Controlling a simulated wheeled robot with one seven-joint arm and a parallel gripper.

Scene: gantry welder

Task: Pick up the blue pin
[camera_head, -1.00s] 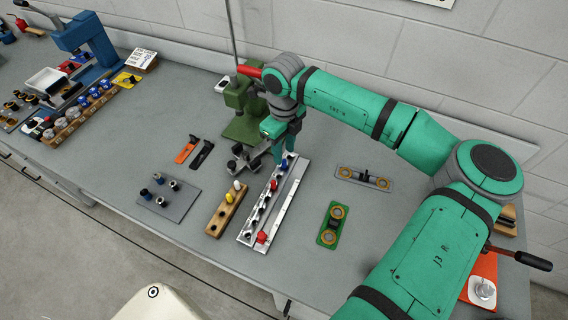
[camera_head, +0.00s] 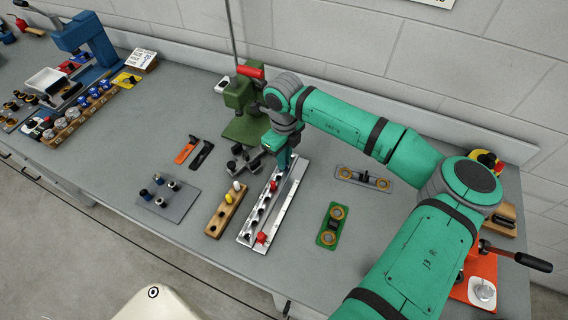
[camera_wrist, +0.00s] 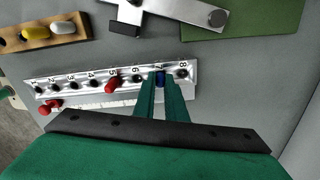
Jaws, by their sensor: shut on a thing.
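The blue pin (camera_wrist: 160,79) shows in the wrist view between my gripper's fingertips, near the high-numbered end of a silver numbered rail. My gripper (camera_wrist: 160,88) is shut on it, with a green finger on each side. The pin looks to be still at its hole; I cannot tell whether it is lifted. In the head view my gripper (camera_head: 283,168) is over the far end of the rail (camera_head: 283,209), and the blue pin is hidden there. A red pin (camera_wrist: 114,84) stands in the rail, and another red pin (camera_wrist: 50,106) is at its low-numbered end.
A wooden block (camera_head: 226,211) with yellow and white pins lies left of the rail. A green press (camera_head: 242,112) stands behind, with a grey clamp part (camera_head: 243,160) near my gripper. A green plate (camera_head: 331,225) and a grey plate (camera_head: 363,178) lie to the right.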

